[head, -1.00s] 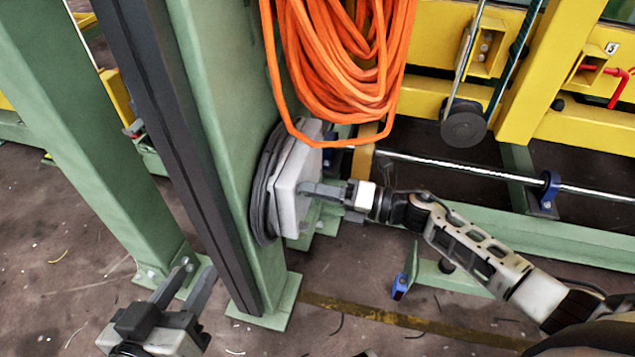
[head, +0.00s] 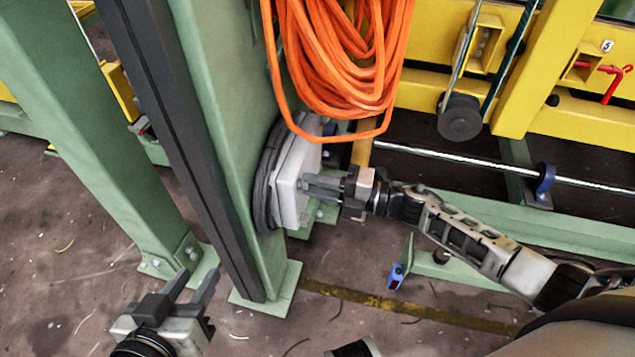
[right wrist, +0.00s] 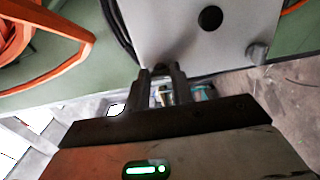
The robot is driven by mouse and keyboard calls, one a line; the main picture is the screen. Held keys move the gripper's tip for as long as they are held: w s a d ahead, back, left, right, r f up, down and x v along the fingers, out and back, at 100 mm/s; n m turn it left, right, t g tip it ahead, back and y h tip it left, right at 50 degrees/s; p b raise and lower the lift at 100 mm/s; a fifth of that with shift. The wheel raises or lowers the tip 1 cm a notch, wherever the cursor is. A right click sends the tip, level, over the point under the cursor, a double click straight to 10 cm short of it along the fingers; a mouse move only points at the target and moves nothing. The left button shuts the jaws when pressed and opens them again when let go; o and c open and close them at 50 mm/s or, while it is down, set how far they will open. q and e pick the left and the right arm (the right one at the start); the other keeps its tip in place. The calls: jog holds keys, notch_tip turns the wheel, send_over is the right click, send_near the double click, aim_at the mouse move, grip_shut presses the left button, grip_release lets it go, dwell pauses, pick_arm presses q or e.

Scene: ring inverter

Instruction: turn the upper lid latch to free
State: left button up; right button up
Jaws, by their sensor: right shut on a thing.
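A pale grey box (head: 288,187) is mounted on the side of the green post. In the right wrist view its lid (right wrist: 200,40) shows a black round spot (right wrist: 210,18) and a small grey knob-like latch (right wrist: 257,52) near one corner. My right gripper (head: 306,185) is at the box's face, also seen in the right wrist view (right wrist: 163,72). It is shut on the upper lid latch (right wrist: 162,68), a small dark piece mostly hidden between the fingers. The latch's exact angle cannot be told. My left gripper (head: 190,283) is open and empty at lower left.
A coil of orange cable (head: 340,70) hangs just above the box. Black hose (head: 264,185) is looped behind the box. Green posts (head: 215,100) stand left of it. A metal rod (head: 450,165) runs behind my right arm.

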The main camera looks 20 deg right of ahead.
pick_arm(q)
jog(key=shift+f, duration=0.1)
pick_arm(e)
jog(key=o, duration=1)
pick_arm(q)
jog(key=shift+s+f, duration=0.1)
jog(key=shift+s, duration=0.05)
jog(key=shift+a+f+g+p, duration=0.2)
jog(key=shift+f+g+p, duration=0.2)
jog(key=shift+f+p, duration=0.25)
pick_arm(e)
jog(key=v, duration=1.6)
pick_arm(q)
jog(key=shift+r, duration=0.2)
